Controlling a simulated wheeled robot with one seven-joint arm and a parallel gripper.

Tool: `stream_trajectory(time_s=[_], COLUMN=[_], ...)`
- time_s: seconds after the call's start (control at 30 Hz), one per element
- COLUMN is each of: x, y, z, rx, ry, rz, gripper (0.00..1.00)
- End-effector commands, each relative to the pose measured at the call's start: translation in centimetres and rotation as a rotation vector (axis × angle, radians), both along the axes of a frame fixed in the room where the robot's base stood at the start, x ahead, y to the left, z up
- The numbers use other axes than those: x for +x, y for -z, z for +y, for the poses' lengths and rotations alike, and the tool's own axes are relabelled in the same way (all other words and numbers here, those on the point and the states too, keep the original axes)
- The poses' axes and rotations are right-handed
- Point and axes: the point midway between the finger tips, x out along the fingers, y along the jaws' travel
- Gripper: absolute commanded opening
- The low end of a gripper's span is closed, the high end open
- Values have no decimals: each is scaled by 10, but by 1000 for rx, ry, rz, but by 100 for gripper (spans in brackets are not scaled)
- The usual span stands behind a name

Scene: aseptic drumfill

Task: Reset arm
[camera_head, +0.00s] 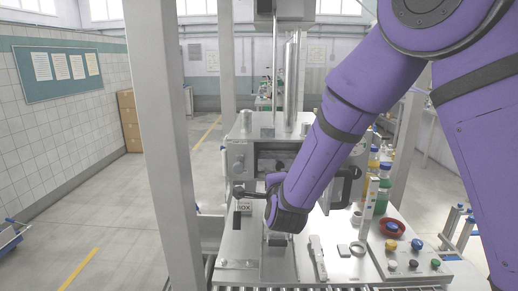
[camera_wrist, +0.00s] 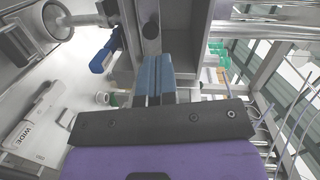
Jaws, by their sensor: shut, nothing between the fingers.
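My purple arm reaches down over the metal workbench (camera_head: 305,262) from the upper right in the head view. Its wrist end is just in front of the grey machine unit (camera_head: 241,158), low over the bench. My gripper (camera_wrist: 155,76) shows in the wrist view as two blue-grey fingers pressed together, with nothing between them. In the head view the fingertips are hidden or too small to make out.
Small metal parts lie on the bench, including a ring (camera_head: 357,248). A steel post (camera_head: 165,140) stands left. Bottles (camera_head: 384,183) stand behind my arm. Floor at left is mostly clear.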

Motion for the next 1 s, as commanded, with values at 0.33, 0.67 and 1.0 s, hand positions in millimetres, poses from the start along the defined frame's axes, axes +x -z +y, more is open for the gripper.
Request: stream_trajectory(time_s=[0.33,0.67,1.0], x=[-19,-81,-180], y=[-65,-116,-144], z=[-49,-111,-180], rx=[-231,-548,-886], ry=[-133,-315,-507], rz=[147,303,472], gripper=[0,0,0])
